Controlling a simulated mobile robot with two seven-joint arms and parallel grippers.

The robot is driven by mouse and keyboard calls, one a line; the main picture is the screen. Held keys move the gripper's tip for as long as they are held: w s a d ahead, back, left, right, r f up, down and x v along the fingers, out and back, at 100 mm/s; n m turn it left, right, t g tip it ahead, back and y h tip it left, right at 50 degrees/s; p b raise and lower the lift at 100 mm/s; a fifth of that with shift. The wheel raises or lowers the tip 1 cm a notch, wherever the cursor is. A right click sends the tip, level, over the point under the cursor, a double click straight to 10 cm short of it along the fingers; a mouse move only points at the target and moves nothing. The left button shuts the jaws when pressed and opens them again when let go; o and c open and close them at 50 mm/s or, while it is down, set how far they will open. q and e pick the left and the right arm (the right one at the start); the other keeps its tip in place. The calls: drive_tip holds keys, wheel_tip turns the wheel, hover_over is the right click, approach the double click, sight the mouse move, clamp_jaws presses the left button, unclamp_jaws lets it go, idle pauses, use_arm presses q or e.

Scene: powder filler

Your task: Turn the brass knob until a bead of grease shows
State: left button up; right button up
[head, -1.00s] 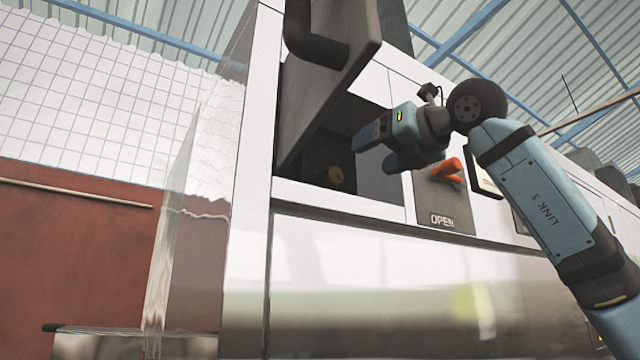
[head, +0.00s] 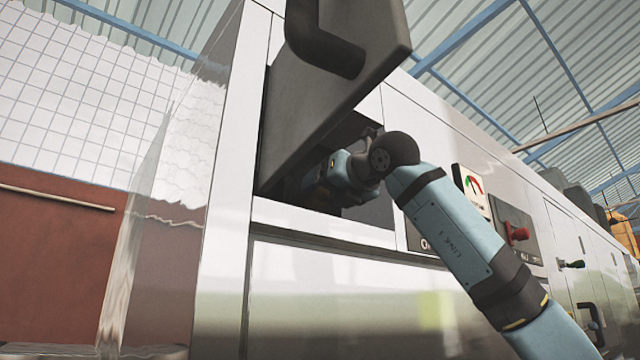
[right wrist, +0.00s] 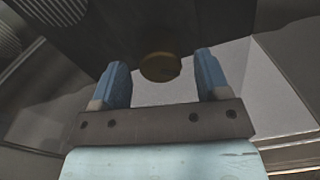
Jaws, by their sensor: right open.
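The brass knob (right wrist: 160,67) shows in the right wrist view as a dull gold round piece on a dark block. It lies between and a little beyond the two blue fingers of my right gripper (right wrist: 160,82). The fingers are apart, with a gap on each side of the knob. In the head view my right gripper (head: 322,180) reaches into the dark recess of the machine, under the raised grey door. The knob is hidden there behind the gripper. No bead of grease can be made out. My left gripper is not in view.
The raised grey door (head: 335,75) with its thick handle hangs over the recess (head: 370,212).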

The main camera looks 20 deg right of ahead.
drive_tip(key=shift+w+a+r, duration=0.1)
drive_tip(key=shift+w+a, duration=0.15)
drive_tip(key=shift+w, duration=0.35)
drive_tip(key=shift+w+a, duration=0.1)
drive_tip(key=shift+w, duration=0.35)
drive_tip(key=shift+s, duration=0.2)
drive_tip(key=c, duration=0.7)
drive_tip(key=shift+c, duration=1.1)
drive_tip(key=shift+f+m, duration=0.2)
drive_tip(key=shift+m, duration=0.1)
